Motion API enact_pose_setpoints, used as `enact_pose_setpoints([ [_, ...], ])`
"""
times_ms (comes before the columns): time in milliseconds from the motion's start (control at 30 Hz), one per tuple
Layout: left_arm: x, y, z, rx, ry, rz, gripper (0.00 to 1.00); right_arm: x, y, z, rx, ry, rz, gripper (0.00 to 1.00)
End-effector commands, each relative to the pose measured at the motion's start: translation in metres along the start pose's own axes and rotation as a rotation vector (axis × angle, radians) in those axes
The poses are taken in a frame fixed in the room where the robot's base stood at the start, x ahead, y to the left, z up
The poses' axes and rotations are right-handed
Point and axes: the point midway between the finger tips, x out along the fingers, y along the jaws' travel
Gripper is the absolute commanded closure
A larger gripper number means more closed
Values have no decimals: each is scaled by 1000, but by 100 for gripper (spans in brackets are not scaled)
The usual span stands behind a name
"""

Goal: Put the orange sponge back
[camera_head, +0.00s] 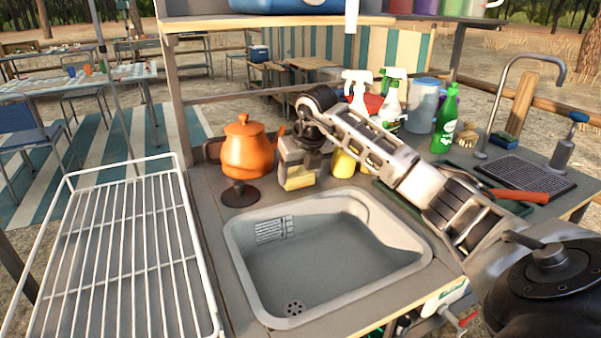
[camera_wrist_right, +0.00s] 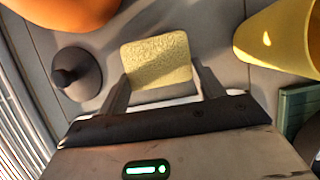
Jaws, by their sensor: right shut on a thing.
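My right gripper (camera_head: 298,176) reaches across the sink to the counter behind it. It is shut on a pale yellow sponge (camera_head: 299,180), which looks yellow rather than orange. In the right wrist view the sponge (camera_wrist_right: 157,62) sits between the two fingers (camera_wrist_right: 160,88), its textured face showing. It is over the counter between the orange pot and a yellow cup; I cannot tell whether it touches the counter. I see no clearly orange sponge. My left gripper is not in view.
The orange pot (camera_head: 245,150) and a dark plunger-like piece (camera_head: 240,194) stand left of the gripper. The yellow cup (camera_wrist_right: 275,40) is to its right. The empty sink (camera_head: 330,265) lies in front, a white wire rack (camera_head: 125,255) at left. Bottles, including a green one (camera_head: 446,120), stand behind my arm.

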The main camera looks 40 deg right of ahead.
Motion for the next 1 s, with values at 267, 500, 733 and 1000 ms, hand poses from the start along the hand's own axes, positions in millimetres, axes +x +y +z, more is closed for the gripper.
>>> enact_pose_setpoints([
  [267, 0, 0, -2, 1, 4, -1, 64, 4, 0, -2, 1, -3, 1, 51],
  [500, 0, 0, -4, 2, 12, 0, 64, 6, 0, -3, 2, -2, 1, 11],
  [733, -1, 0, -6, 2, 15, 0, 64, 6, 0, -2, 2, -2, 1, 11],
  [1000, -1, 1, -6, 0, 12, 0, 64, -27, -1, -1, 0, -6, 0, 11],
])
